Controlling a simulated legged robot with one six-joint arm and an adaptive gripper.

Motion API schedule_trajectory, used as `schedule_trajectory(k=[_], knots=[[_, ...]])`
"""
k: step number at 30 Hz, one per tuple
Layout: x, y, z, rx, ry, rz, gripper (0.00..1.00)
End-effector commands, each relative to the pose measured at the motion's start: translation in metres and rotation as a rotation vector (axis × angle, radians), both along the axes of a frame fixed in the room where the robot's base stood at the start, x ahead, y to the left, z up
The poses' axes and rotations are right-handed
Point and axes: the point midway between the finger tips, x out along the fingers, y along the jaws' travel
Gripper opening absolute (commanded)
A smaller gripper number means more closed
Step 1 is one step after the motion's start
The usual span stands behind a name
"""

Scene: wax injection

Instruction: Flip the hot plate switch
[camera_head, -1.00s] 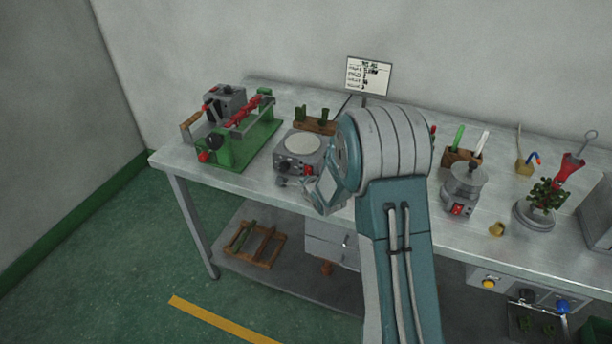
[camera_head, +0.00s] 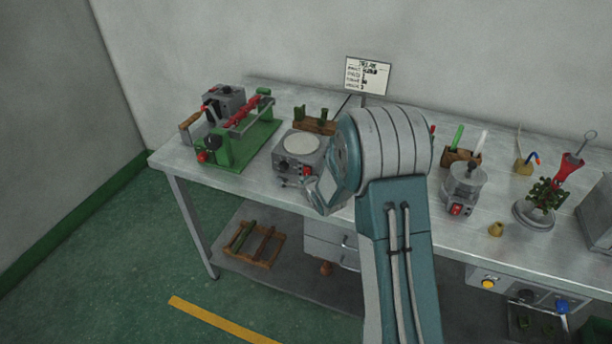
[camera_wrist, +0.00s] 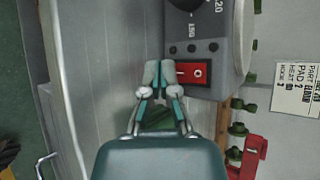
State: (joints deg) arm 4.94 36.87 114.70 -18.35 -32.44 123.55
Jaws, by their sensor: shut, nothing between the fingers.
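The hot plate (camera_head: 299,143) is a grey box with a round pale top, standing on the bench left of my arm in the head view. Its red rocker switch (camera_head: 307,171) is on the front face, beside a dark knob. In the wrist view the red switch (camera_wrist: 195,73) shows on the hot plate's grey panel (camera_wrist: 205,92), below the dial. My gripper (camera_wrist: 160,73) is shut and empty, its fingertips right beside the switch's left edge. I cannot tell whether they touch it. In the head view my arm hides most of the gripper.
The bench (camera_head: 262,181) has a green clamp fixture (camera_head: 240,145) left of the hot plate and a wooden rack (camera_head: 315,125) behind it. A second device with a red switch (camera_head: 464,190) stands right of my arm. A sign (camera_head: 367,76) stands behind.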

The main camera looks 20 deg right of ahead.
Motion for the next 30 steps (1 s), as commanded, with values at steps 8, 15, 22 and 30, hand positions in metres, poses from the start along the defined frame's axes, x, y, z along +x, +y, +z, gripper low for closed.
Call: schedule_trajectory(k=[8, 15, 22, 30], knots=[[0.0019, -0.002, 0.0002, 0.0, 0.0, -0.001, 0.0], [0.0061, -0.0058, 0.0003, 0.0, 0.0, -0.001, 0.0], [0.006, -0.0055, 0.0005, 0.0, 0.0, 0.0, 0.0], [0.0078, -0.0068, 0.0001, 0.0, 0.0, 0.0, 0.0]])
